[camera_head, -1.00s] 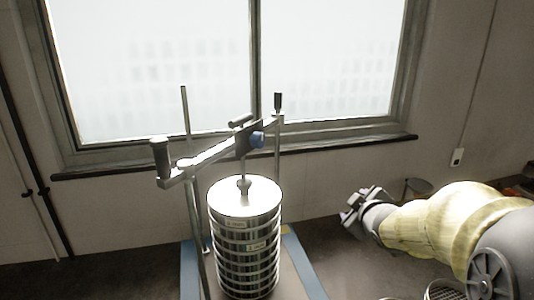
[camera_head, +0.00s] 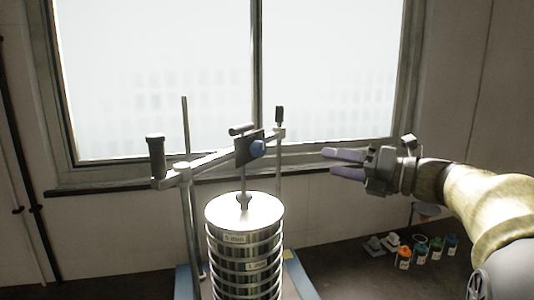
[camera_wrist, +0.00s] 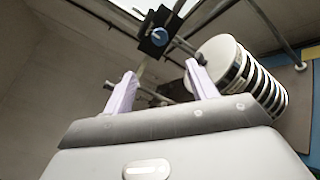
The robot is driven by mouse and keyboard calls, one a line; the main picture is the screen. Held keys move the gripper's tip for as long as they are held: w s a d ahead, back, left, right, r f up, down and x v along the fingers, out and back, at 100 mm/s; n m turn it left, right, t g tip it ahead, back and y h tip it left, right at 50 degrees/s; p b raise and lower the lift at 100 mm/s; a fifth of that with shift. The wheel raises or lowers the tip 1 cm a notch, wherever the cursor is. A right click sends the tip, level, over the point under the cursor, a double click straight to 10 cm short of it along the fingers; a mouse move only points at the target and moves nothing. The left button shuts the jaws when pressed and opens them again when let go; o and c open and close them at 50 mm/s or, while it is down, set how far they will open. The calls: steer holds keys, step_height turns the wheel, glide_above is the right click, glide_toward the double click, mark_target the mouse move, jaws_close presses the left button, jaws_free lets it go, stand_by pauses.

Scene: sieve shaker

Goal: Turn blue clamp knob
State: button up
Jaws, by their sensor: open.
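The blue clamp knob (camera_head: 258,148) sits on a dark block on the metal crossbar (camera_head: 212,160) above the sieve stack (camera_head: 243,245). In the wrist view the blue knob (camera_wrist: 159,36) faces the camera near the top, beyond the fingertips. My gripper (camera_head: 345,162) is to the right of the knob at about its height in the head view, fingers pointing left. The two pale purple fingers are apart with nothing between them. A clear gap separates them from the knob. In the wrist view the sieve stack (camera_wrist: 232,65) lies to the right of my gripper (camera_wrist: 160,85).
An upright rod (camera_head: 186,130) and a dark-handled lever (camera_head: 155,155) stand left of the stack. A second post with a dark handle (camera_head: 279,115) stands just right of the knob. Small orange and teal jars (camera_head: 404,258) are on the bench at the right.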

mark_target(263, 149)
steer(key=p+x, duration=0.6)
steer(key=x, duration=1.1)
steer(key=shift+a, duration=0.25)
steer(key=c, duration=1)
